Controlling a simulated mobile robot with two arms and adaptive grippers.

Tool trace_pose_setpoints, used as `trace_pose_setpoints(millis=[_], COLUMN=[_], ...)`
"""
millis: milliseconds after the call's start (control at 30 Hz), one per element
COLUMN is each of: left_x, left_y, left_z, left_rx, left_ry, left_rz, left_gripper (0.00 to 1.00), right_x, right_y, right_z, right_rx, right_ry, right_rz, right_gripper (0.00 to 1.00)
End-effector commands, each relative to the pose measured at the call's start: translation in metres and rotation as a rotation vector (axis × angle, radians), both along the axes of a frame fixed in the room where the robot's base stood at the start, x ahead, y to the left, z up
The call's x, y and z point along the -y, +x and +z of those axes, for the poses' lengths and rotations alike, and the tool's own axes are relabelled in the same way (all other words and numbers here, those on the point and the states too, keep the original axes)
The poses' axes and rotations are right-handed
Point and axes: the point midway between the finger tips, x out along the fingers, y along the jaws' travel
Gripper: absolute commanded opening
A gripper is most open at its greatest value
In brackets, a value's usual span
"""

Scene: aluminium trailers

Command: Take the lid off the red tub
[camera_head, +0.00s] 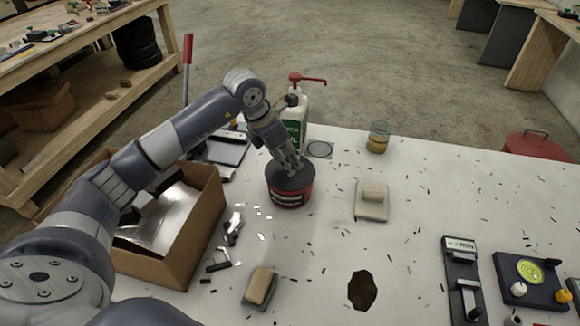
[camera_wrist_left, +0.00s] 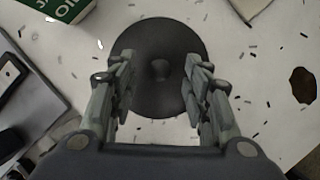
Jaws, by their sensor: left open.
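The red tub (camera_head: 288,198) stands on the white table, with its dark round lid (camera_head: 291,178) on top. My left gripper (camera_head: 291,165) is directly above the lid, pointing down. In the left wrist view the lid (camera_wrist_left: 158,45) shows as a dark disc with a small raised knob (camera_wrist_left: 159,69) at its middle. There the left gripper (camera_wrist_left: 159,82) is open, its two fingers apart on either side of the knob. I cannot tell whether the fingertips touch the lid. The tub's body is hidden beneath the lid in the wrist view. My right gripper is not in view.
A cardboard box (camera_head: 205,215) stands left of the tub. A pump bottle (camera_head: 296,112) stands close behind it and a glass jar (camera_head: 379,137) at the back right. A block on a pad (camera_head: 371,207) lies to the right. Small scraps litter the table.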

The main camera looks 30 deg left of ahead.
Motion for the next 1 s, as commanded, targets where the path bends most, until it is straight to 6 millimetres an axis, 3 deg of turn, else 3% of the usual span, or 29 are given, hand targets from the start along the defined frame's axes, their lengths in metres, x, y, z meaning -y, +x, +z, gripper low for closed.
trace_pose_setpoints(millis=[133,367,567,1000], left_x=[0.003,0.003,0.003,0.003], left_y=[0.004,0.005,0.005,0.006], left_z=[-0.013,-0.015,-0.015,-0.007], left_rx=[0.000,0.002,0.002,0.005], left_ry=[-0.001,0.000,0.000,0.000], left_rz=[0.000,-0.001,-0.001,0.000], left_gripper=[0.44,0.44,0.04,0.04], right_x=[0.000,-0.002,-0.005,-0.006], right_y=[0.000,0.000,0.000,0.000], right_z=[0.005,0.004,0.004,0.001], right_rx=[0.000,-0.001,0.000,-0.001], right_ry=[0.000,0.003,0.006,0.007], right_rz=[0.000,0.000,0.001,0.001], right_gripper=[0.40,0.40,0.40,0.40])
